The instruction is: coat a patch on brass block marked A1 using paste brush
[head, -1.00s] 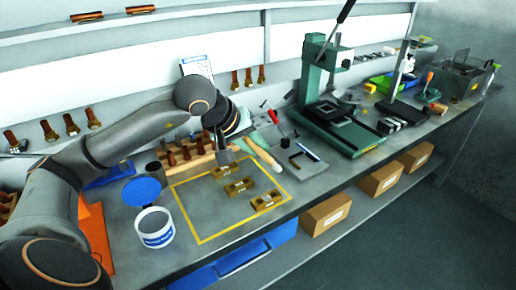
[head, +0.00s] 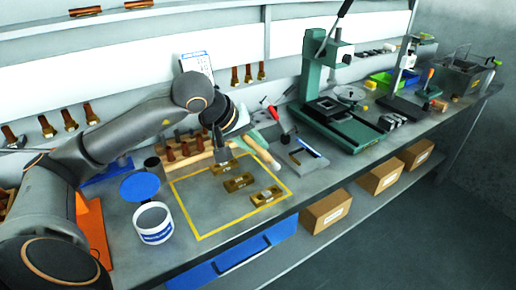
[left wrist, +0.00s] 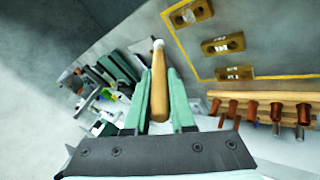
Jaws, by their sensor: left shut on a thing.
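My left gripper (head: 252,138) has green fingers, shown large in the left wrist view (left wrist: 159,110). It is shut on the wooden handle of the paste brush (left wrist: 158,85), which also shows in the head view (head: 264,153). Three brass blocks lie in a yellow outline on the bench: a back one (head: 223,168), a middle one (head: 239,183) and a front one (head: 267,197). Their pale markings are too small to read, so I cannot tell which is A1. The held brush is above the bench, apart from the blocks.
An open white tub (head: 154,226) stands left of the outline, by a blue round lid (head: 141,188). A wooden rack (head: 190,160) with brown pegs stands behind the blocks. A green press (head: 340,125) stands to the right. The outlined area's front is clear.

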